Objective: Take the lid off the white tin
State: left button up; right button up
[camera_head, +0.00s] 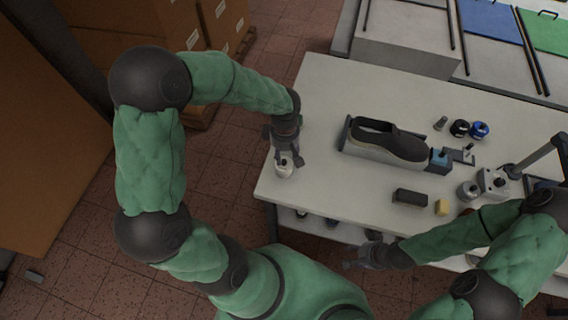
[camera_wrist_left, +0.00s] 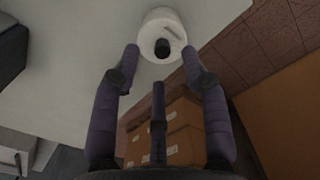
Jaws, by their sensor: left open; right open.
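The white tin (camera_head: 284,168) stands at the left edge of the table, partly hidden by my left gripper. It also shows in the left wrist view (camera_wrist_left: 150,22), round and white with a black knob (camera_wrist_left: 162,48) on its lid. The lid appears to be on the tin. My left gripper (camera_head: 284,154) is open right at the tin, pointing down. In the left wrist view its fingertips (camera_wrist_left: 160,54) are apart on either side of the knob; I cannot tell whether they touch it. My right gripper (camera_head: 360,257) is open and empty in front of the table's front edge.
A dark shoe (camera_head: 390,139) sits on a grey block mid-table. A dark block (camera_head: 410,197), a yellow block (camera_head: 441,207), black and blue jars (camera_head: 480,130) and a light pot with a dark top (camera_head: 468,191) stand to the right. The table (camera_head: 330,95) is clear around the tin.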

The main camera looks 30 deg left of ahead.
aim_at(284, 160)
pick_arm(q)
notch_tip(284, 160, down, 4)
jog(key=shift+a+r, duration=0.1)
jog(key=shift+r, duration=0.1)
jog(key=shift+s, duration=0.1)
grip_shut()
jog(key=shift+r, duration=0.15)
